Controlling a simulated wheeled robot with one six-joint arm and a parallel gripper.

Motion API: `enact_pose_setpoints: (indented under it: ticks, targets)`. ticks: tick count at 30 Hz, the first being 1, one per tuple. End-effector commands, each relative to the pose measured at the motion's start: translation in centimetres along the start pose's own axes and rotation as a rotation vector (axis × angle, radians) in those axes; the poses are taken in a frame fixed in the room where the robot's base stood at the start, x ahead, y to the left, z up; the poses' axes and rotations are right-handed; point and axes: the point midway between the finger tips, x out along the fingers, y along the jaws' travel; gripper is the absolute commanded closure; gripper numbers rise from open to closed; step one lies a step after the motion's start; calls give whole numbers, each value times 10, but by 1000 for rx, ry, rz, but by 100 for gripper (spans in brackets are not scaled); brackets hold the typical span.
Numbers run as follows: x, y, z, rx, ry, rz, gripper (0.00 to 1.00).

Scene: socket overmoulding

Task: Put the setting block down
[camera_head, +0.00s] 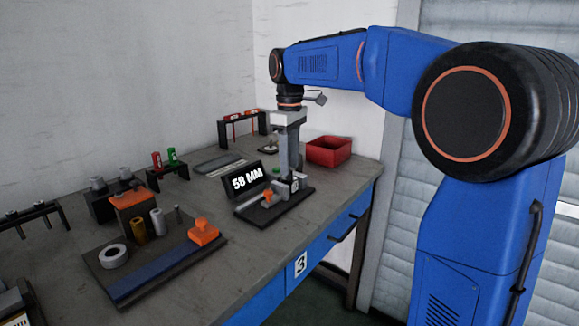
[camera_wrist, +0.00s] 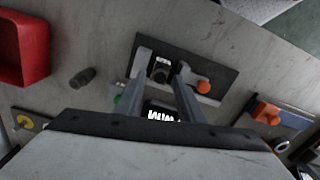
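My gripper (camera_wrist: 162,74) points down over a dark fixture plate (camera_wrist: 214,55) on the bench. Its two grey fingers stand on either side of a small dark block with a pale top (camera_wrist: 160,70), probably the setting block. I cannot tell if the fingers press on it or stand slightly apart. In the head view my gripper (camera_head: 287,172) is low over the same plate (camera_head: 268,213). A block face with a white label (camera_head: 294,186) shows beside the fingertips. The plate also carries an orange knob (camera_wrist: 203,87). The block's underside is hidden.
A "58 MM" display (camera_head: 247,178) stands close left of my gripper. A red bin (camera_head: 328,151) is behind to the right. A board with an orange block (camera_head: 203,232), a white ring and cylinders lies at the front left. Small racks (camera_head: 167,168) stand farther back.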

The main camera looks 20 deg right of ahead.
Motion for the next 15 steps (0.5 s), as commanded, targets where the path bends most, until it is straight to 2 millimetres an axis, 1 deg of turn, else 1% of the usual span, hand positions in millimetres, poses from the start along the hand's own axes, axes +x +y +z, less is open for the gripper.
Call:
enact_pose_setpoints:
  ticks: [1, 9, 15]
  targets:
    - [-9, 0, 0, 0, 2, 1, 65]
    - [-61, 0, 0, 0, 2, 2, 65]
    - [-91, 0, -1, 0, 1, 1, 65]
